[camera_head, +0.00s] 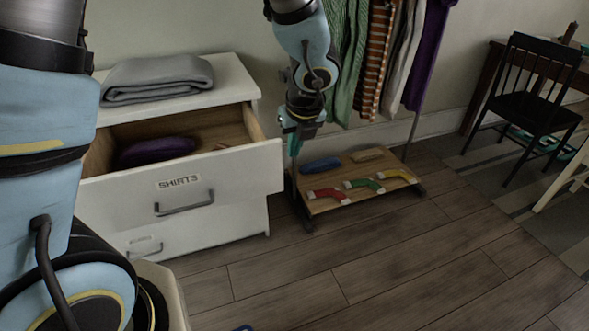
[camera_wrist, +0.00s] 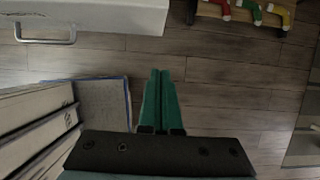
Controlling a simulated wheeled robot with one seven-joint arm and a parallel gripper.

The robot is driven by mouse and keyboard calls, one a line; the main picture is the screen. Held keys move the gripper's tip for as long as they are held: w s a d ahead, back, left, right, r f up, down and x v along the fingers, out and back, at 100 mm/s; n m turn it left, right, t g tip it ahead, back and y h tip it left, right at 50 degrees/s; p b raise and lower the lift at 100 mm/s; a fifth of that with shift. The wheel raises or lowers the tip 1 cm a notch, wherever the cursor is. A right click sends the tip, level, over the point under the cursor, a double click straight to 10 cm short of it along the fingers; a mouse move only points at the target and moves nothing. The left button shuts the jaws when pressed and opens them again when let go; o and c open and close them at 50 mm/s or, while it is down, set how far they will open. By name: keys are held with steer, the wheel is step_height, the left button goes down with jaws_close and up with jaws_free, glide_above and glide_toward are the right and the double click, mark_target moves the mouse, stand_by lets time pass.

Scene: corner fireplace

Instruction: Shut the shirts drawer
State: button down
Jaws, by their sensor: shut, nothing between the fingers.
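The shirts drawer (camera_head: 225,172) is the upper drawer of a white dresser (camera_head: 238,80) and stands pulled out. Its front has a SHIRTS label and a grey bar handle (camera_head: 184,204). A purple folded item (camera_head: 157,151) lies inside. In the wrist view the drawer front (camera_wrist: 110,14) and its handle (camera_wrist: 45,37) show at the top left. My gripper (camera_head: 293,152) points down near the right end of the drawer front in the head view.
A lower drawer (camera_head: 145,247) looks shut. A grey folded blanket (camera_head: 157,78) lies on the dresser. A clothes rack with a low wooden shelf (camera_head: 325,205) of socks stands to the right.

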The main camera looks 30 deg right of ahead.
steer(key=w+f+b, duration=0.1)
steer(key=w+f, duration=0.6)
steer(key=f, duration=0.2)
steer(key=shift+w+d, duration=0.3)
steer(key=shift+d, duration=0.15)
